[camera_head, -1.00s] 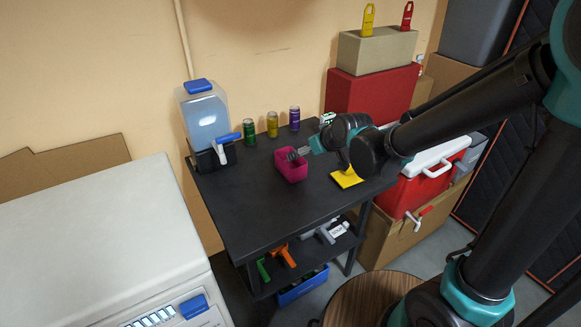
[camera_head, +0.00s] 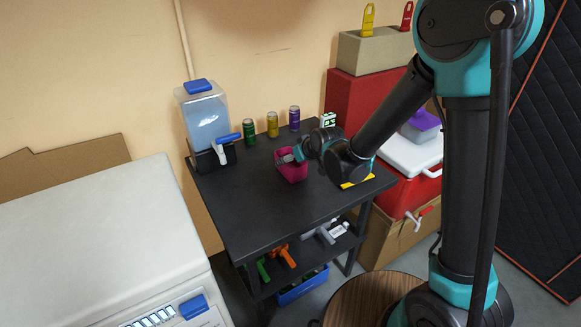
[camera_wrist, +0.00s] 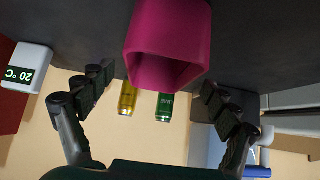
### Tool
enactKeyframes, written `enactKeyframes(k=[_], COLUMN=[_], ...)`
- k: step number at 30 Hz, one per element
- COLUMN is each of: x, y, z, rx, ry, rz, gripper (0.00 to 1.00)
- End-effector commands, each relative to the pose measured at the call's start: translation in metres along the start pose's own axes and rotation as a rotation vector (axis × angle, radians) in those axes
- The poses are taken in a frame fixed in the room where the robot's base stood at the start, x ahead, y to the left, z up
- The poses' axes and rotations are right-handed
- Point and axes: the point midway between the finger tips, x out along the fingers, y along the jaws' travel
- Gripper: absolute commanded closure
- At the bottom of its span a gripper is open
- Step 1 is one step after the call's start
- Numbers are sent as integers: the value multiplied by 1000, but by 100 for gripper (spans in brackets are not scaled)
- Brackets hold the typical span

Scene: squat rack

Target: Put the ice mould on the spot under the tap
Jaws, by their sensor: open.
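The ice mould, taken to be the magenta open box (camera_head: 291,173), stands on the black table. It fills the top middle of the wrist view (camera_wrist: 168,45). My gripper (camera_head: 296,156) is at the mould's rim in the head view. In the wrist view my open gripper (camera_wrist: 160,88) has one finger on each side of the mould, with gaps visible. The dispenser (camera_head: 204,118) with a blue-handled tap (camera_head: 226,138) stands at the table's back left corner. The spot under the tap is not clearly visible.
Green (camera_head: 249,132), yellow (camera_head: 272,124) and purple (camera_head: 295,118) cans stand along the table's back. A white display (camera_wrist: 28,66) reads 20 °C. A yellow pad (camera_head: 357,182) lies right of the mould. A red cooler (camera_head: 408,192) stands beyond. The table's front left is clear.

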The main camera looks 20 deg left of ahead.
Motion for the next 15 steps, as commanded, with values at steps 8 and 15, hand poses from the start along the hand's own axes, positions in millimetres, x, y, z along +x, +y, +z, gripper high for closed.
enactKeyframes(k=[8,15], x=[14,44], y=[0,1], z=[0,-3], rx=[0,0], ry=[0,0], rz=[0,0], gripper=[11,11])
